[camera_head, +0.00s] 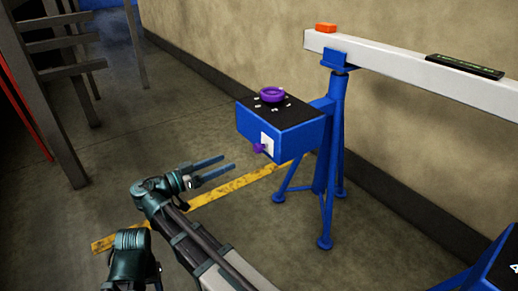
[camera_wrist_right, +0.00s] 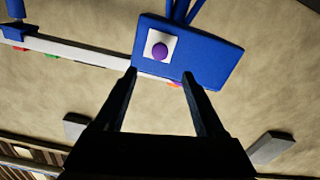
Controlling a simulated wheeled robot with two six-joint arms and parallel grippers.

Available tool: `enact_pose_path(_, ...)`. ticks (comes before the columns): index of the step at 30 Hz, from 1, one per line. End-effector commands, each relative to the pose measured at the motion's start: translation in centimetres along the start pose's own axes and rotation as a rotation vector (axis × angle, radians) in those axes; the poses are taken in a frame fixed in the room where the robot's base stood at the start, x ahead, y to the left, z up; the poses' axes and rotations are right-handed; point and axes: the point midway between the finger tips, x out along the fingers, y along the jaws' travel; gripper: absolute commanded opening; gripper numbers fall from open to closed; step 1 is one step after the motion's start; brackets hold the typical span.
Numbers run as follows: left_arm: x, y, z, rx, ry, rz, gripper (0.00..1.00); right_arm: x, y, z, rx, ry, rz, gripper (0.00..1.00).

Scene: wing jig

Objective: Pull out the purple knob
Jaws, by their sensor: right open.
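The small purple knob (camera_head: 258,147) sticks out of a white plate (camera_head: 267,142) on the front face of a blue box (camera_head: 300,137). In the right wrist view the knob (camera_wrist_right: 159,51) shows as a round purple end on its white plate. My right gripper (camera_head: 227,163) is open and empty, with its two fingers pointing toward the box. The fingers are apart from the knob, to its left and a little lower in the head view. In the right wrist view the knob appears just beyond the fingertips (camera_wrist_right: 159,73), between their lines.
A purple ring-shaped dial (camera_head: 271,94) sits on the box's black top. The box is fixed to a blue stand (camera_head: 332,150) under a long white beam (camera_head: 400,72). An orange block (camera_head: 326,28) lies on the beam. The floor (camera_head: 230,215) in front of the box is clear.

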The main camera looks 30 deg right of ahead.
Motion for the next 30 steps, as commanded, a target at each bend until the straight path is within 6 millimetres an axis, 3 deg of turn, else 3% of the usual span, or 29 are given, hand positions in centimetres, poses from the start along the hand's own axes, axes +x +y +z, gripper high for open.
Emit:
enact_pose_path(5,0.0,0.0,0.0,0.0,0.0,0.0,0.5,1.6,0.1,0.1,-0.002,-0.003,0.003,0.72)
enact_pose_path(21,0.0,0.0,0.0,0.0,0.0,0.0,0.5,11.6,0.1,0.1,-0.004,-0.004,0.003,0.72)
enact_pose_path(30,0.0,0.0,0.0,0.0,0.0,0.0,0.5,13.8,0.0,0.1,-0.004,-0.004,0.0,0.72)
